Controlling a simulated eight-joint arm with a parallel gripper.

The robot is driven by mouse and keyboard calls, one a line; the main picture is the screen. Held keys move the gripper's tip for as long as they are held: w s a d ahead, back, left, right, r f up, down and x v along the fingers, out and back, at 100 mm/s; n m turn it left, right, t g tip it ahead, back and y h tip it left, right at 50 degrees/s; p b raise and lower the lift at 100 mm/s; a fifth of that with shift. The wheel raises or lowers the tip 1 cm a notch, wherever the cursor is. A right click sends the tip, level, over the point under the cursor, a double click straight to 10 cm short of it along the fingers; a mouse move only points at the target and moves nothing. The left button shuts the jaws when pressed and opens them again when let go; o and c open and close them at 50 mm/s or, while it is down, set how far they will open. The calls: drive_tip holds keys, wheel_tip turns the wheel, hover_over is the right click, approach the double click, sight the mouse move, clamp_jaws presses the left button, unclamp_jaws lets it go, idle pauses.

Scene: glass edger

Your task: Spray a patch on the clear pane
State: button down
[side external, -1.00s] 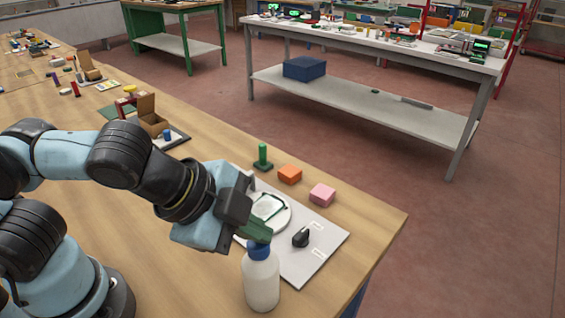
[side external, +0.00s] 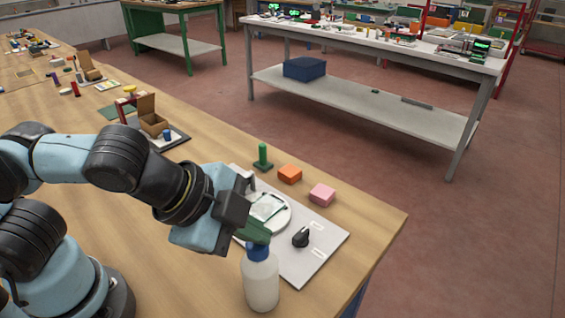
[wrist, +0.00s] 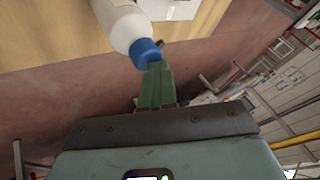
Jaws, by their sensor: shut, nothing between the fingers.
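A white bottle with a blue collar (side external: 261,282) stands upright near the front of the wooden bench. It also shows in the wrist view (wrist: 118,22). My gripper (side external: 258,240) is shut, its green fingers together. Their tips are at the top of the bottle, with nothing seen between them; they also show in the wrist view (wrist: 156,68). I cannot tell whether they touch the bottle. The clear pane (side external: 266,211) lies on a round white disc (side external: 287,222) behind my gripper, partly hidden by it. A pale area shows on the pane, with dark green edging beside it.
The disc sits on a grey board (side external: 318,256) with a black knob (side external: 301,237). The bench edge is close on the right.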

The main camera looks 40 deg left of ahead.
sight(253, 245)
drive_tip(key=shift+s+a+f, duration=0.1)
drive_tip(key=shift+s+f, duration=0.1)
drive_tip(key=shift+f, duration=0.1)
drive_tip(key=shift+w+r, duration=0.1)
drive_tip(key=shift+r, duration=3.05)
drive_tip(key=w+a+f+n+y, duration=0.1)
drive_tip(key=w+a+f+n, duration=0.2)
drive_tip(key=a+n, duration=0.4)
drive_tip(key=w+a+f+n+y, duration=0.2)
drive_tip(key=a+n, duration=0.4)
drive_tip(key=a, duration=0.5)
wheel_tip(253, 245, down, 2)
drive_tip(key=shift+w+f+n, duration=0.1)
drive_tip(key=shift+w+n, duration=0.3)
drive_tip(key=shift+w, duration=0.25)
